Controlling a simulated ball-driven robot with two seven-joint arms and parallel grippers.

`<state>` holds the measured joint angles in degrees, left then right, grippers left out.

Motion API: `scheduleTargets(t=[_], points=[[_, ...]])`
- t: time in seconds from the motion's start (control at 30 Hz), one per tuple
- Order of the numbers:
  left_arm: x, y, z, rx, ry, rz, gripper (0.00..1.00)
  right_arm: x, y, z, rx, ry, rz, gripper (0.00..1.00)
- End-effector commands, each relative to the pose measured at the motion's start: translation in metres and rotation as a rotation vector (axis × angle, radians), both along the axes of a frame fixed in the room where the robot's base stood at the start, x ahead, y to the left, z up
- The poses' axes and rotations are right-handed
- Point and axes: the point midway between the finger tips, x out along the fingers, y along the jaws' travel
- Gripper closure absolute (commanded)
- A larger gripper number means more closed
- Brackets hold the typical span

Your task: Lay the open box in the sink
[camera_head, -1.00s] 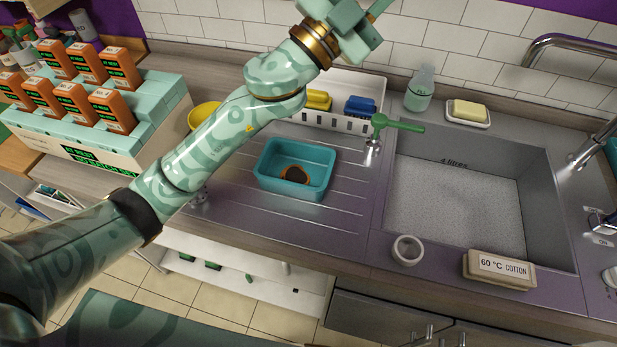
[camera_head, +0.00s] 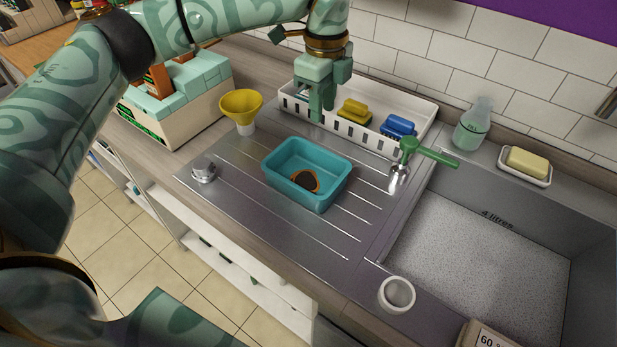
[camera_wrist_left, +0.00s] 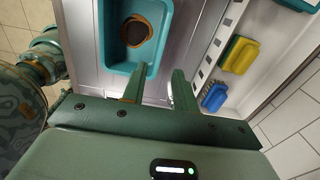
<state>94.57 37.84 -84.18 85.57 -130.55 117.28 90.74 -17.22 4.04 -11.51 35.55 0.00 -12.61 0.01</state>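The open box (camera_head: 335,188) is a teal, open-topped tub standing upright on the ribbed metal draining board (camera_head: 240,199). A dark, orange-rimmed round patch shows on its floor. It also shows at the top of the left wrist view (camera_wrist_left: 165,20). My left gripper (camera_head: 319,116) points down behind the box, near the front of the white rack. In the left wrist view its two fingers (camera_wrist_left: 159,75) are apart with nothing held between them. My right gripper is not in view.
The white rack (camera_head: 400,98) holds yellow and blue items. A yellow funnel (camera_head: 241,104), white ring (camera_head: 396,294), bottle (camera_head: 473,124) and soap dish (camera_head: 525,167) stand around. The sink's visible floor is clear.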

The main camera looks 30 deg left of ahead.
Motion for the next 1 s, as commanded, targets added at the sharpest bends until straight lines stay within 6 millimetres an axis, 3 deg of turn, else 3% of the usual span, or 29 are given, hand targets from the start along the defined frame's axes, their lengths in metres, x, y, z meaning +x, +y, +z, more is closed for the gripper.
scheduleTargets(t=[0.1, 0.3, 0.57, 0.83, 1.0], points=[[0.000, 0.000, -0.036, 0.000, 0.006, -0.005, 0.71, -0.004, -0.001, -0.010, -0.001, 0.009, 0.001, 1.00], [0.000, -0.001, -0.079, -0.002, 0.003, -0.006, 0.71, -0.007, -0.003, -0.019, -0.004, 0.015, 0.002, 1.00], [0.000, -0.001, -0.097, -0.003, 0.000, -0.008, 0.71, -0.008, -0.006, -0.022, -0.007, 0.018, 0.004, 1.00], [-0.001, 0.001, -0.140, -0.002, 0.003, -0.008, 0.71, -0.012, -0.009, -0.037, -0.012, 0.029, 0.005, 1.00], [-0.001, 0.001, -0.145, -0.002, -0.001, -0.009, 0.71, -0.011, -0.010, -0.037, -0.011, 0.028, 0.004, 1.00]])
